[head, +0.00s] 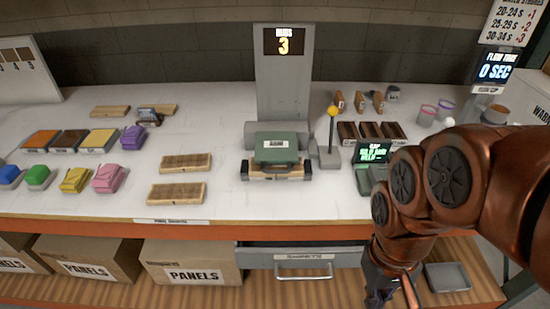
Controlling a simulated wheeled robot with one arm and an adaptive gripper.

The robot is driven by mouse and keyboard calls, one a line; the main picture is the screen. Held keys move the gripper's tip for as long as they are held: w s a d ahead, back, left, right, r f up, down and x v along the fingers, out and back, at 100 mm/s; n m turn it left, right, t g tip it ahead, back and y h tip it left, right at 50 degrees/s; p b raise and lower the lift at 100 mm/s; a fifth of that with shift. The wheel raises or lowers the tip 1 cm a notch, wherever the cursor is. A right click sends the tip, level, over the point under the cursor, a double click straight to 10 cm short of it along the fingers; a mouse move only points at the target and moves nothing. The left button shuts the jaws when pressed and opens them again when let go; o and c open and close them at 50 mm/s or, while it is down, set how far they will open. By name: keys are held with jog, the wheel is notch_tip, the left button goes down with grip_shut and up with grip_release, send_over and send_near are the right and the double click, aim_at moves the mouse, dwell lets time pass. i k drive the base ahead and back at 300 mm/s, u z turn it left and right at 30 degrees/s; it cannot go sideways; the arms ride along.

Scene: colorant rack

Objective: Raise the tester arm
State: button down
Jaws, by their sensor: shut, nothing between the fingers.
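The rub tester stands at the middle of the bench. It has a tall grey post (284,95) with a display reading "RUBS 3". At its foot a green block (276,147) with a label and a dark handle sits on a wooden panel (272,173). A thin upright lever with a yellow ball knob (333,111) stands just right of the block. Which part is the tester arm is not clear. My gripper (377,298) is low at the bottom edge, in front of the bench, right of the drawer and well below the tester. It looks shut and is partly cut off.
A small dark green display box (372,180) stands right of the tester, close to my arm. Wooden panels (178,191) and coloured blocks (107,178) lie to the left. A drawer (303,263) and boxes (193,263) sit below the bench edge.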

aim_at(270, 147)
jog(key=u, duration=0.95)
jog(key=k, duration=1.25)
jog(key=u, duration=0.55)
jog(key=i, duration=0.65)
jog(key=z, duration=0.25)
